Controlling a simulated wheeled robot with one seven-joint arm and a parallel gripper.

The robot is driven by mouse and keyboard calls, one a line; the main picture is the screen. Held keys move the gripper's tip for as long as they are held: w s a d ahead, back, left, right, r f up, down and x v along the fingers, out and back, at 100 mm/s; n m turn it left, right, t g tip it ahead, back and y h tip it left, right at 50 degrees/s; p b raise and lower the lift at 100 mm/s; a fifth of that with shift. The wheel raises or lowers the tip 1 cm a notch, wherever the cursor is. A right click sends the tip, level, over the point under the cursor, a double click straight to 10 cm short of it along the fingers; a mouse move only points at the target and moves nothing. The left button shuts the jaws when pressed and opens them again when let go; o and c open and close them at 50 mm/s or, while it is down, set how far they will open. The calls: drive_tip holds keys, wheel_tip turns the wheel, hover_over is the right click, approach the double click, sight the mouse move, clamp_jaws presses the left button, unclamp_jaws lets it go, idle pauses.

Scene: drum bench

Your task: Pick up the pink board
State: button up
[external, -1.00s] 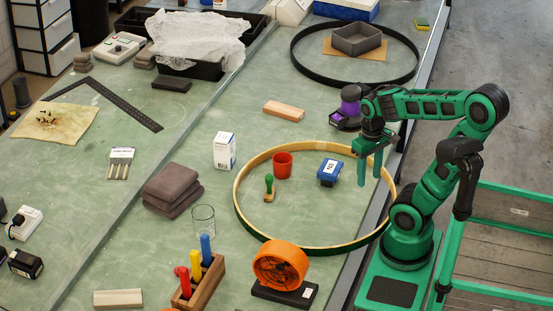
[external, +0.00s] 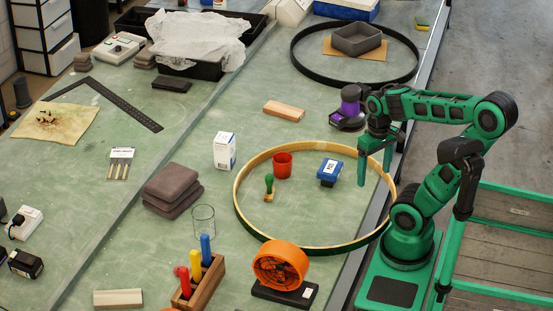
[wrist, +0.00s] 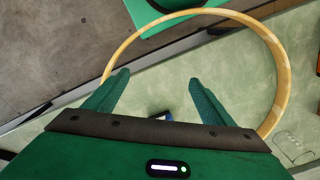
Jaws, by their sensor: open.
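A small pinkish-tan wooden board (external: 284,111) lies flat on the green bench in the external view, beyond the wooden hoop and left of the purple and black tool. It is the only pinkish board that I see. My gripper (external: 375,178) points down above the right part of the hoop, to the right of and nearer than the board, and apart from it. In the wrist view my gripper (wrist: 158,79) has its two fingers spread with nothing between them. The board does not show in the wrist view.
The wooden hoop (external: 237,211) encloses a red cup (external: 282,166), a green-handled stamp (external: 269,188) and a blue box (external: 329,172). The purple and black tool (external: 350,108) stands between board and arm.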

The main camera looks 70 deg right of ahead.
wheel_tip(320, 180, up, 4)
drive_tip(key=w+d+f+m+t+h, duration=0.2)
drive_tip(key=w+d+m+t, duration=0.1)
drive_tip(key=w+d+m, duration=0.8)
drive_tip(key=w+d+f+m+t+h, duration=0.15)
drive_tip(key=w+d+m, duration=0.55)
drive_tip(key=w, duration=0.7)
drive_tip(key=w+d+r+m+t+h, duration=0.1)
drive_tip(key=w+d+r+m+t, duration=0.2)
drive_tip(key=d+m, duration=0.55)
drive_tip(key=w+d+m+t+h, duration=0.1)
drive_tip(key=w+d+m+t, duration=0.3)
drive_tip(key=w+d+m, duration=0.35)
approach(284, 111)
drive_tip(key=s+r, duration=0.2)
drive_tip(key=shift+a+r+y, duration=0.2)
drive_tip(key=shift+r+y, duration=0.05)
drive_tip(key=shift+y, duration=0.1)
drive_tip(key=shift+w+f, duration=0.15)
drive_tip(key=shift+f, duration=0.35)
drive_tip(key=shift+x, duration=5.3)
drive_tip(key=shift+f, duration=0.15)
drive_tip(key=c, duration=1.4)
